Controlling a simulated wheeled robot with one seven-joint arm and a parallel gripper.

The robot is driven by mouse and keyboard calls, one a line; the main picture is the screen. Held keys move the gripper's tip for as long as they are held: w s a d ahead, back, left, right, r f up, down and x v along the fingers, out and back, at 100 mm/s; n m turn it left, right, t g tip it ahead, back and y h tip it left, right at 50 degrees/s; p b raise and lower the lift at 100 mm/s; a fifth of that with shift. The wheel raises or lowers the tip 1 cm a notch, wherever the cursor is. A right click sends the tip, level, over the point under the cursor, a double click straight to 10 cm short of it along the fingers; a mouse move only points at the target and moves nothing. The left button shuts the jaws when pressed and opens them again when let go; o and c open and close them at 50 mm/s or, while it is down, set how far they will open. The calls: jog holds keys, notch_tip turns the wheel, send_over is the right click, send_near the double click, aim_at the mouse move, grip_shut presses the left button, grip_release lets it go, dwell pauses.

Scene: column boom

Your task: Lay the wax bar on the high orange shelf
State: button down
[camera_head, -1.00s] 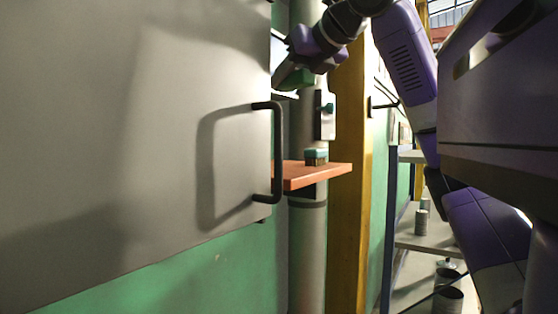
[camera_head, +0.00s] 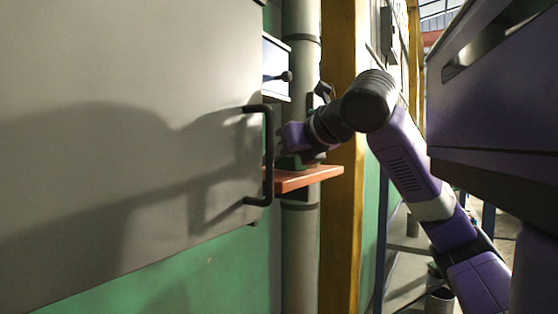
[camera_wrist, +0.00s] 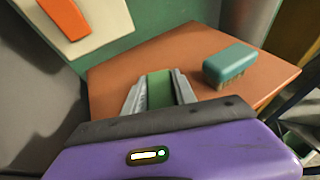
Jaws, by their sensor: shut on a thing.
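The wax bar is a green block (camera_wrist: 158,88) between the two grey fingers of my gripper (camera_wrist: 160,90), which is shut on it. The orange shelf (camera_wrist: 118,72) lies below and around the fingers in the wrist view. In the head view the shelf (camera_head: 308,179) shows beyond the door handle, and my gripper (camera_head: 292,160) is low over it. I cannot tell whether the bar touches the shelf. A teal brush with brown bristles (camera_wrist: 230,62) stands on the shelf, right of the fingers and apart from them.
A large grey door (camera_head: 120,130) with a black handle (camera_head: 268,155) fills the left, close to the shelf. A grey pipe (camera_head: 300,240) and a yellow post (camera_head: 343,230) stand by the shelf. A pale panel with an orange piece (camera_wrist: 65,18) is behind it. Bare shelf surrounds the fingers.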

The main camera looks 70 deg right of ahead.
jog(key=shift+f, duration=0.15)
jog(key=shift+f, duration=0.1)
jog(key=shift+f, duration=0.15)
jog(key=c, duration=1)
grip_release()
jog(key=shift+r, duration=0.2)
jog(key=shift+w, duration=0.1)
